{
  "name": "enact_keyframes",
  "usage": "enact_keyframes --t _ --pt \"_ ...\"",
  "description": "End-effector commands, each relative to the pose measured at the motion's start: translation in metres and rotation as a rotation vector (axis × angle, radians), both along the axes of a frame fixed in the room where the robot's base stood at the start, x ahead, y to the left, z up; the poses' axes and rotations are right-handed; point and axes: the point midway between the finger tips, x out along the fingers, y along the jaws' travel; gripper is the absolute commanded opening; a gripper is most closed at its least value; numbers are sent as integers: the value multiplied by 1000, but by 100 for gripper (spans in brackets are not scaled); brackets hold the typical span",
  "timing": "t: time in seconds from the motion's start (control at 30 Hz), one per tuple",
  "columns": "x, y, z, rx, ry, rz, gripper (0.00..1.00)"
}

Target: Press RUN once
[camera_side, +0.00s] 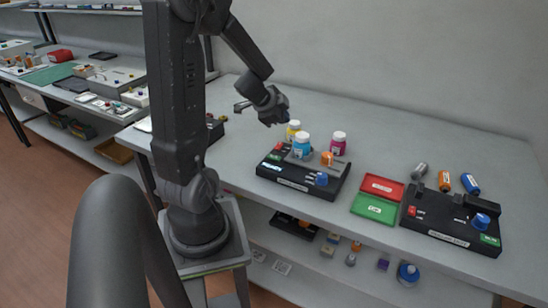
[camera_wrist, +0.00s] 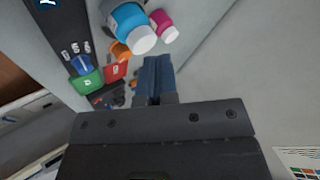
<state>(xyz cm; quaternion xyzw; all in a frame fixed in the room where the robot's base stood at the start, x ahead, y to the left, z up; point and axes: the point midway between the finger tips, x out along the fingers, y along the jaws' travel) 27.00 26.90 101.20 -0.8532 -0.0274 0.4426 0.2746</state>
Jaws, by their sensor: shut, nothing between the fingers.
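A black device (camera_side: 303,180) stands near the table's front edge, with a small green patch (camera_side: 272,157) at its left end and a blue knob (camera_side: 321,179) at its right. A second black device (camera_side: 450,222) at the right has a red part (camera_side: 412,211), a blue knob (camera_side: 481,220) and a green patch (camera_side: 490,240). The lettering is too small to tell which part is RUN. My gripper (camera_side: 273,118) is shut and empty, raised above the table behind the first device. Its blue-grey fingers also show together in the wrist view (camera_wrist: 155,78).
Yellow (camera_side: 293,130), cyan (camera_side: 302,146) and magenta (camera_side: 338,144) bottles stand at the first device. Red (camera_side: 383,187) and green (camera_side: 374,208) trays lie between the devices. The table's back is clear.

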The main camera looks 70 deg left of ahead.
Motion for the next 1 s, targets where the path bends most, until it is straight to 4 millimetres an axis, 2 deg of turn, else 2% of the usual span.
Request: enact_keyframes --t 0.1,0.2,0.67,1.0 --pt "-12 6 -13 -39 46 -25 0" --pt "-16 8 -17 -55 66 -37 0" --pt "-17 8 -21 -59 71 -41 0" --pt "-18 8 -58 -65 72 -40 0"
